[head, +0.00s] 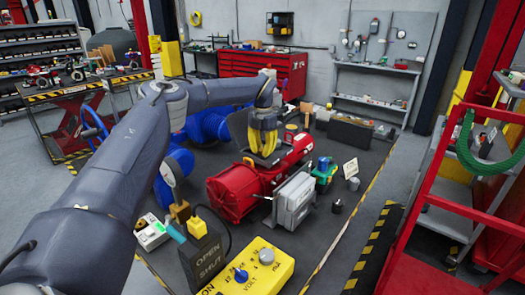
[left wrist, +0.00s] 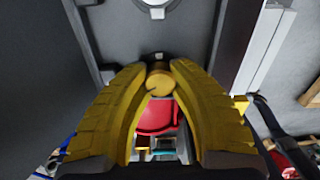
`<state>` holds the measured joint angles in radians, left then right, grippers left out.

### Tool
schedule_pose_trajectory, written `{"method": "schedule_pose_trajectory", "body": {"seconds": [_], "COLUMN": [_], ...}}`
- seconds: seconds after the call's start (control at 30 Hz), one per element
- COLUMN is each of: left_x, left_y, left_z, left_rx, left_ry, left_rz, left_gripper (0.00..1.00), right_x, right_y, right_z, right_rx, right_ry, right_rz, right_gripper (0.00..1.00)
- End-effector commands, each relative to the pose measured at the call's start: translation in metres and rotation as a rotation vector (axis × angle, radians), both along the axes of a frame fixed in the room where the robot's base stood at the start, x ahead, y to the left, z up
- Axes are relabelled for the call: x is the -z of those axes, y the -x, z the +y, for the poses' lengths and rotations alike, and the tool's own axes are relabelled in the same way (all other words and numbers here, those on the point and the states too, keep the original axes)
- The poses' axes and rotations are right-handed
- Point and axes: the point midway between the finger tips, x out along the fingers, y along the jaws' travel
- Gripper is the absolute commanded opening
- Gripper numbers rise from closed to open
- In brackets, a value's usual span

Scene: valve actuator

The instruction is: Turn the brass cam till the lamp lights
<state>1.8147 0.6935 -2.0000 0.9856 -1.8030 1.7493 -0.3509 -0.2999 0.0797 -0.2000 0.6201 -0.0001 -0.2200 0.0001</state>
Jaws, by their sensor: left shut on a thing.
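The red valve actuator (head: 232,196) lies on the dark mat in the head view, with a grey box (head: 294,200) on its near side. My left gripper (head: 264,153) reaches down over the actuator, its yellow fingers close together. In the left wrist view the two yellow fingers (left wrist: 160,84) are shut on the round brass cam (left wrist: 159,82). In the head view the fingers hide the cam. A dark box marked OPEN and SHUT (head: 206,262) stands in front; I cannot make out a lit lamp on it. My right gripper does not show.
A yellow control box (head: 255,270) with a blue knob stands at the front. A white device (head: 151,232) is at the left of the OPEN/SHUT box. A small green-and-blue item (head: 324,174), a card (head: 350,168) and a dark cylinder (head: 337,206) stand right of the actuator.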

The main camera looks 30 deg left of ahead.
Motion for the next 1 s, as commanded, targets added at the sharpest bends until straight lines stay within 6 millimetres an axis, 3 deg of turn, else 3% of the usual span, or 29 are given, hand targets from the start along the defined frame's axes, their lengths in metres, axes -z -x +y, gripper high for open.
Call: {"method": "schedule_pose_trajectory", "body": {"seconds": [0.5, 1.0], "left_x": [-0.0001, -0.0002], "left_y": [-0.0001, -0.0001], "left_z": [0.0003, 0.0002], "left_rx": [0.350, 0.457], "left_ry": [0.000, 0.000], "left_rz": [-0.001, 0.000], "left_gripper": [0.00, 0.00], "right_x": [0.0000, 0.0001], "right_y": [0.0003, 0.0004], "right_z": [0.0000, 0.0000], "right_rx": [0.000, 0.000], "right_ry": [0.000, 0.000], "right_rz": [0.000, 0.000], "right_gripper": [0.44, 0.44]}}
